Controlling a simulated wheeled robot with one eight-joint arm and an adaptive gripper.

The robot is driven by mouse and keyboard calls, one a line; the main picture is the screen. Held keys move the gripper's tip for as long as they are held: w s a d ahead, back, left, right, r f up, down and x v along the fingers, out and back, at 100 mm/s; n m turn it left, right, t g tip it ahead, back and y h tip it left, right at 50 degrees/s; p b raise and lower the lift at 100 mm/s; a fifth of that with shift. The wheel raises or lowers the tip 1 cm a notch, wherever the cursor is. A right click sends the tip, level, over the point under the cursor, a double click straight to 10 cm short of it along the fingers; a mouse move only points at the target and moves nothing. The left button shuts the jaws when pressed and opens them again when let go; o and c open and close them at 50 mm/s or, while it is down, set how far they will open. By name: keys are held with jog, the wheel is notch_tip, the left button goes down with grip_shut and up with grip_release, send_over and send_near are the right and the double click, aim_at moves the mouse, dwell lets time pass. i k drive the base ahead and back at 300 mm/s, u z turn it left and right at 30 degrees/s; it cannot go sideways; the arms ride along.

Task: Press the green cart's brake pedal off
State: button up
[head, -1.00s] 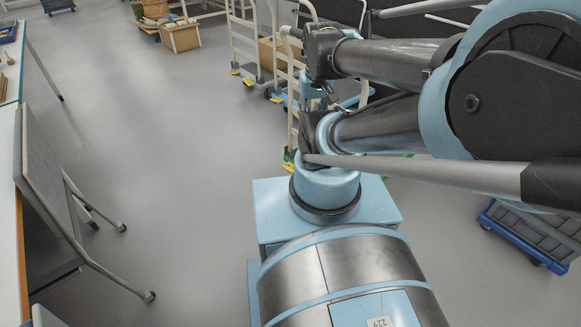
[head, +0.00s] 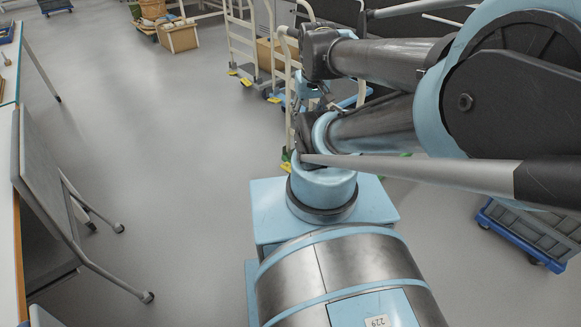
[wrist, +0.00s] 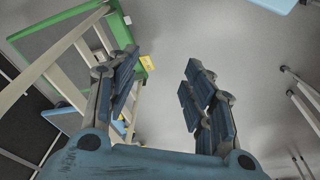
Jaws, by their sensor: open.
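The green cart (wrist: 118,27) shows at the upper left of the wrist view, its green edge joined to cream rails. A yellow pedal (wrist: 147,63) sticks out at the cart's edge, just right of my left-hand finger. My gripper (wrist: 163,80) is open and empty, with grey floor between its fingers. The pedal lies between the fingertips in the picture, nearer the left one; I see no clear contact. In the head view my arm hides most of the green cart, leaving a small green and yellow patch (head: 286,162). Whether the pedal is up or down is unclear.
Other carts with cream handles and yellow pedals (head: 245,82) stand behind, one with a blue deck (head: 350,101). A blue dolly with a grey crate (head: 530,232) is at right. A folded grey table (head: 48,180) leans at left. The floor at centre left is clear.

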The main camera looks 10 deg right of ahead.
aim_at(286, 166)
jog(key=u, duration=0.95)
jog(key=k, duration=1.85)
jog(key=z, duration=0.65)
jog(key=i, duration=1)
jog(key=u, duration=0.1)
